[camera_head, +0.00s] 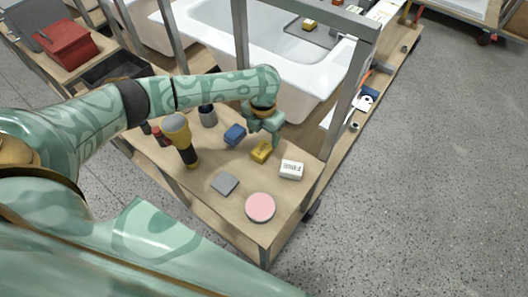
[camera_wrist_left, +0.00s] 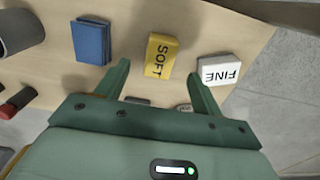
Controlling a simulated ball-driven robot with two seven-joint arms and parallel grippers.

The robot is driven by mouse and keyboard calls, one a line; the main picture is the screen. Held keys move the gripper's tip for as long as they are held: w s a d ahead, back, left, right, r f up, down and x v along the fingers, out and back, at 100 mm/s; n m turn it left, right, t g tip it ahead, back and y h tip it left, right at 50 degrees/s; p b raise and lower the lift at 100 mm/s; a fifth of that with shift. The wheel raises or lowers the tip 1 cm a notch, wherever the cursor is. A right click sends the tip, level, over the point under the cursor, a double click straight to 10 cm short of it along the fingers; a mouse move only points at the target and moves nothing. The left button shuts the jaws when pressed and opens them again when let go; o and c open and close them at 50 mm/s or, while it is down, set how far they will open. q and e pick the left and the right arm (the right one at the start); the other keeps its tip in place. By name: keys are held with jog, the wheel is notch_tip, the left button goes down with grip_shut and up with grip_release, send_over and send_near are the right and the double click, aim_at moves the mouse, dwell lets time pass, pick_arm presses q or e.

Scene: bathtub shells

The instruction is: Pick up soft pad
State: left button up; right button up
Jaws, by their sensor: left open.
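The soft pad (camera_head: 261,152) is a small yellow block lying on the wooden table top. In the left wrist view the soft pad (camera_wrist_left: 160,55) shows the word SOFT and lies just beyond the gap between the fingers. My left gripper (camera_head: 263,137) is over the table, close to the pad on its far side in the head view. In the left wrist view my left gripper (camera_wrist_left: 158,80) is open, with nothing between its fingers. My right gripper is not in view.
A white FINE block (camera_head: 291,170) and a blue block (camera_head: 235,135) flank the pad. A grey square (camera_head: 225,183), a pink round disc (camera_head: 260,207) and a yellow-black tool (camera_head: 181,140) share the table. Metal posts and a white bathtub (camera_head: 260,50) stand behind.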

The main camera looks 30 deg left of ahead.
aim_at(262, 148)
pick_arm(q)
notch_tip(262, 148, down, 2)
jog(key=shift+f+b, duration=0.2)
jog(key=shift+b, duration=0.1)
jog(key=f, duration=0.1)
jog(key=f+b, duration=0.1)
jog(key=f, duration=0.1)
jog(key=f+b, duration=0.1)
jog(key=f, duration=0.1)
jog(key=shift+s, duration=0.35)
jog(key=shift+r, duration=0.1)
jog(key=shift+c, duration=0.6)
jog(key=c, duration=0.9)
